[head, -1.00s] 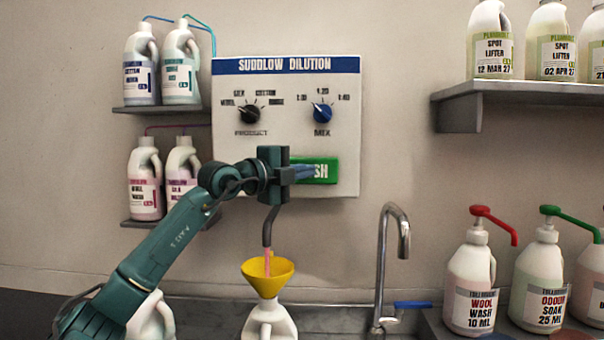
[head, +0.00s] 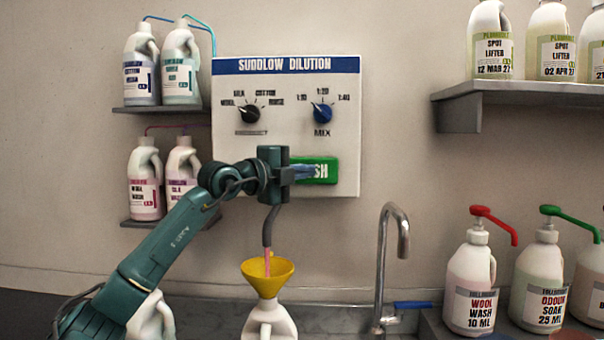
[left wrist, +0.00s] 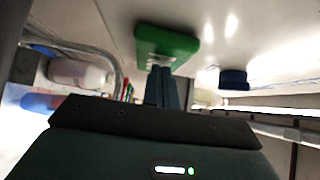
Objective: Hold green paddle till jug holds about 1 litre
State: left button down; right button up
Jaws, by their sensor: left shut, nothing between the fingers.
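The green paddle (head: 322,171) is on the front of the white dilution panel (head: 290,125). My left gripper (head: 308,171) is shut and empty, with its fingertips at the paddle's left part, covering some of its lettering. In the left wrist view the shut fingers (left wrist: 162,86) reach up to the paddle (left wrist: 166,45). They look to be against it. Pink liquid runs from the dark spout hose (head: 268,232) into a yellow funnel (head: 267,278). The funnel sits in the neck of a white jug (head: 269,324), whose lower part is cut off. The liquid level cannot be seen. My right gripper is not in view.
A metal tap (head: 390,260) with a blue lever (head: 412,305) stands right of the jug. Pump bottles (head: 470,285) stand at the lower right. Concentrate bottles stand on two left shelves (head: 160,109). More bottles stand on the upper right shelf (head: 520,92).

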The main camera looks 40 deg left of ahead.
pick_arm(q)
jog(key=shift+a+r, duration=0.15)
jog(key=shift+a, duration=0.2)
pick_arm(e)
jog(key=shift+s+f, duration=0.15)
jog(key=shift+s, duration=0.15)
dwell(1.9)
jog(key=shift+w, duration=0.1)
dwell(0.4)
